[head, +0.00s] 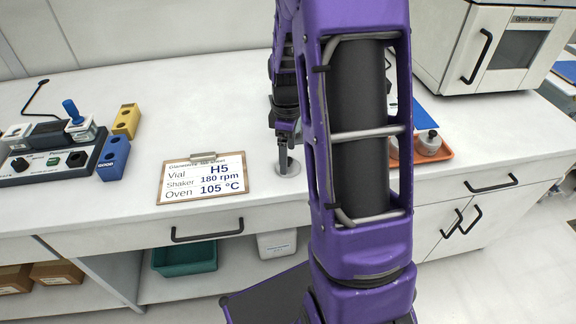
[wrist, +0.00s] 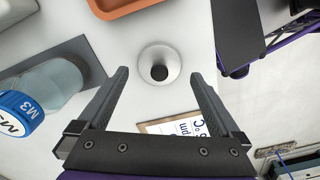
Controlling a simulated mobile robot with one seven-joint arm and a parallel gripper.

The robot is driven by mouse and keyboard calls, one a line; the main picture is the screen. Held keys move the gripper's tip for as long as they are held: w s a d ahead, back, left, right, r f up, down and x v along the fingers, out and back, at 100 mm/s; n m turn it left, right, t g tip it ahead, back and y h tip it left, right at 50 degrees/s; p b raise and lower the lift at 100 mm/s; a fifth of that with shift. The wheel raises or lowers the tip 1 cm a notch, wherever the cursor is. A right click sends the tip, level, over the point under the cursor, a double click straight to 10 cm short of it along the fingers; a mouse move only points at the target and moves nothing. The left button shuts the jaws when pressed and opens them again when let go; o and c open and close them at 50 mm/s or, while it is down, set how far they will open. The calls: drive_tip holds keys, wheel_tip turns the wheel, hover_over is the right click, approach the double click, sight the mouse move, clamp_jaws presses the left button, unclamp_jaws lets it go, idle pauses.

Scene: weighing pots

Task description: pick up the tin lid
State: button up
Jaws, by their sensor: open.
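The tin lid (wrist: 175,63) is a round, pale metallic disc with a dark knob at its middle.
A clipboard (head: 205,180) lies left of the lid. An orange tray (head: 446,154) with a metal container (head: 429,146) is to the right, partly behind my arm. A blue-capped jar (wrist: 20,113) marked M3 shows in the wrist view. Blue (head: 113,158) and yellow (head: 126,121) blocks stand left.

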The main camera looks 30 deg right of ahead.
wheel_tip(320, 180, down, 3)
drive_tip(key=shift+r, duration=0.15)
drive_tip(key=c, duration=1.1)
drive_tip(key=shift+r, duration=0.1)
